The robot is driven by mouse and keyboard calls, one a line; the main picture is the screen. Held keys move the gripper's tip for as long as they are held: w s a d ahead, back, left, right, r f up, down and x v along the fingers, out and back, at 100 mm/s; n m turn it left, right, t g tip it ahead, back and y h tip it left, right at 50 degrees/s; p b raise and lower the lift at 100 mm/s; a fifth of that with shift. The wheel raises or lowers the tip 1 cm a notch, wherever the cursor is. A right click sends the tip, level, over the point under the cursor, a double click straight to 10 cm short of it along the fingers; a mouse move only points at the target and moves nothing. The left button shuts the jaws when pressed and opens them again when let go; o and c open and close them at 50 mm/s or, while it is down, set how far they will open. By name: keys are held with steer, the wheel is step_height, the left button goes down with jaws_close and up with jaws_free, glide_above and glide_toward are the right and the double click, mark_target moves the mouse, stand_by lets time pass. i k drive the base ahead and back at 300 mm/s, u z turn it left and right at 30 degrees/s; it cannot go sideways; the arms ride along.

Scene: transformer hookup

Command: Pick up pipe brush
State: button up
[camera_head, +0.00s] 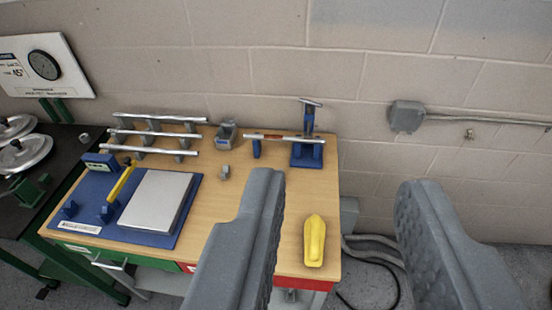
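I cannot tell for sure which thing is the pipe brush. A thin silvery rod with a reddish middle (284,138) lies level across blue supports at the back right of the wooden workbench (262,215). A yellow, rounded, elongated object (315,240) lies at the bench's front right. My gripper (340,190) is open and empty, its two grey fingers wide apart in the foreground. In the picture, the yellow object shows between the fingers, and the rod lies above the left fingertip. The left finger hides part of the bench's front middle.
A rack of silvery pipes (155,133) stands at the bench's back left. A blue mat (100,215) holds a grey plate (157,201) and a yellow-handled tool (122,183). A blue stand (307,152) rises near the wall. A conduit box (406,117) is on the wall.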

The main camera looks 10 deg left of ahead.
mark_target(315, 228)
steer(key=u, duration=0.5)
steer(key=k, duration=1.3)
steer(key=u, duration=0.05)
steer(key=i, duration=0.6)
steer(key=z, duration=0.5)
steer(key=i, duration=1.3)
steer(key=u, duration=0.5)
